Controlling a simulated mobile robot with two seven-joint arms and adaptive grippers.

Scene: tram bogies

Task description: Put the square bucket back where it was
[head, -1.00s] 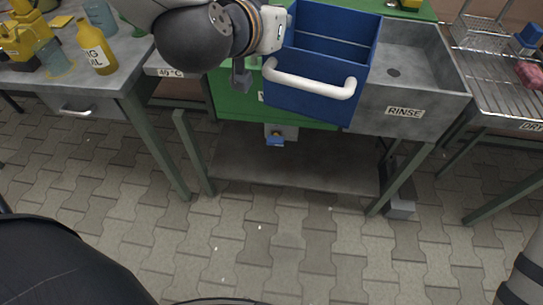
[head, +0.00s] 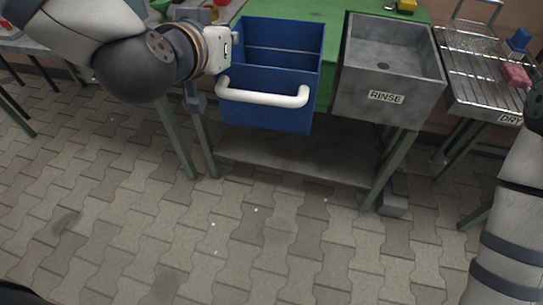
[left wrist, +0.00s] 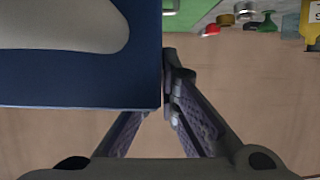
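The square bucket (head: 275,112) is blue, with a white bar handle (head: 262,95) on its near side. It hangs upright in front of the green worktop, left of the grey rinse sink (head: 420,85), with a gap between them. My left gripper (head: 194,98) is at the bucket's left side. In the left wrist view, the bucket's wall (left wrist: 80,92) runs in between the fingers of my left gripper (left wrist: 168,75), and one finger is partly hidden by it. The bucket moves with the gripper. My right arm shows at the right edge, its gripper out of view.
A wire drying rack (head: 470,72) with a pink sponge (head: 515,75) and a blue item (head: 519,41) stands at the right. A yellow sponge (head: 406,6) lies behind the sink. A low shelf (head: 300,162) is under the worktop. The paved floor in front is clear.

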